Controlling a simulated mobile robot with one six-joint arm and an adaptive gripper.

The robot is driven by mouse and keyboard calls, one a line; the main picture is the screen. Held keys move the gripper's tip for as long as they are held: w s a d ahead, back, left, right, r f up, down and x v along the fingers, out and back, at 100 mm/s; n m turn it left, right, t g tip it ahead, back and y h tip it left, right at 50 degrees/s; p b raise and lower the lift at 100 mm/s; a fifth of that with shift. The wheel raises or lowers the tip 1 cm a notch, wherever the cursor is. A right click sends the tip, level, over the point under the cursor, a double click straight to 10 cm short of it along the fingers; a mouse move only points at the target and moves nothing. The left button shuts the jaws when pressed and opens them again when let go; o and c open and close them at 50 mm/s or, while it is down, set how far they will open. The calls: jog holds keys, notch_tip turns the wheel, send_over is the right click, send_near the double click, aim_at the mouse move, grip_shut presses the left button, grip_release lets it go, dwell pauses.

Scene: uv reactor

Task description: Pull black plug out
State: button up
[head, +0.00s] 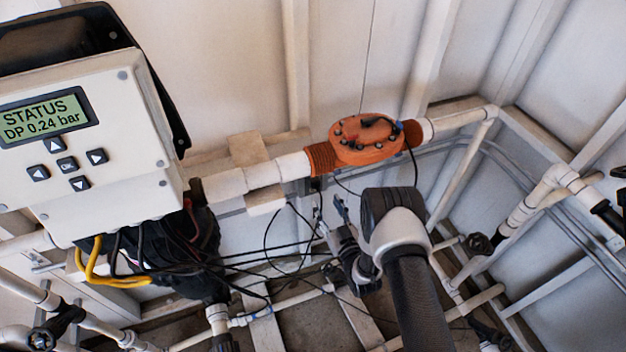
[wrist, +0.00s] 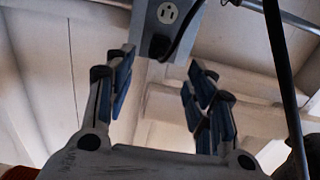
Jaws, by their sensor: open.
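In the wrist view a grey outlet box (wrist: 145,20) shows at the top, with one pale socket (wrist: 167,12) bare. The black plug (wrist: 158,46) sits in the lower part of the box, with a dark cord curving up to its right. My gripper (wrist: 160,82) is open and empty, its blue-padded fingers apart on either side below the plug, not touching it. In the head view my gripper (head: 334,216) points up and away, below the orange flanged fitting. I cannot make out the plug in the head view.
A thick black cable (wrist: 285,80) runs down the right of the wrist view. In the head view the orange fitting (head: 365,142) is above my gripper, thin black cables (head: 268,240) hang left of it, and a controller box (head: 105,150) is at left. White pipes surround the area.

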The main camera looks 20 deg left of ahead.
aim_at(316, 186)
jog(key=b+x, duration=0.4)
jog(key=x, duration=0.3)
jog(key=shift+w+a+f+b, duration=0.15)
jog(key=shift+w+a+b, duration=0.15)
jog(key=shift+b, duration=0.05)
jog(key=shift+w+a+b, duration=0.3)
jog(key=shift+w+a, duration=0.05)
jog(key=shift+w, duration=0.15)
jog(key=shift+b, duration=0.4)
dwell(0.6)
grip_shut()
dwell(0.7)
jog(key=shift+s+d, duration=0.1)
jog(key=shift+p+v, duration=1.35)
jog(key=shift+v, duration=1.55)
